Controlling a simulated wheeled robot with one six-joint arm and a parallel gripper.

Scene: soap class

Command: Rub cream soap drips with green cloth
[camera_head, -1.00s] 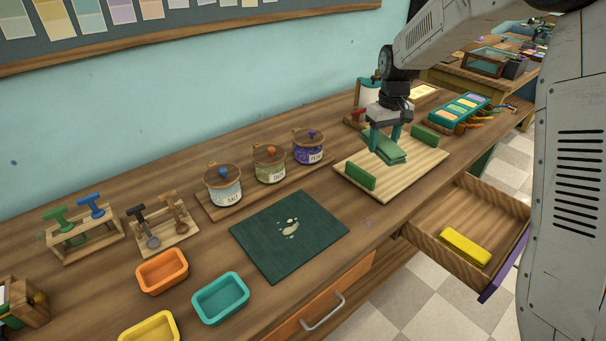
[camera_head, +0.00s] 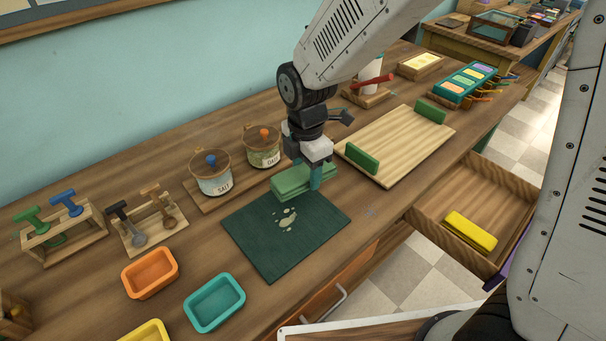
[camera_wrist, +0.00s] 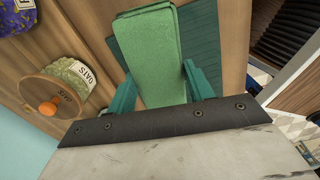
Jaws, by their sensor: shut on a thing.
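The green cloth (camera_head: 290,181) is a folded pad held in my gripper (camera_head: 308,180), which is shut on it. The cloth is above the back right part of the dark green mat (camera_head: 265,240); I cannot tell whether it touches the mat. Cream soap drips (camera_head: 287,218) lie near the middle of the mat, just in front of the cloth. In the wrist view the cloth (camera_wrist: 150,55) sits between my teal fingers, with the mat (camera_wrist: 200,45) behind it. The drips are not visible in the wrist view.
The salt jar (camera_head: 213,175) and oats jar (camera_head: 262,148) stand behind the mat. Orange (camera_head: 150,272) and teal (camera_head: 214,302) trays lie at front left. A wooden tray with green handles (camera_head: 400,140) is at right. An open drawer (camera_head: 480,205) holds a yellow block (camera_head: 470,230).

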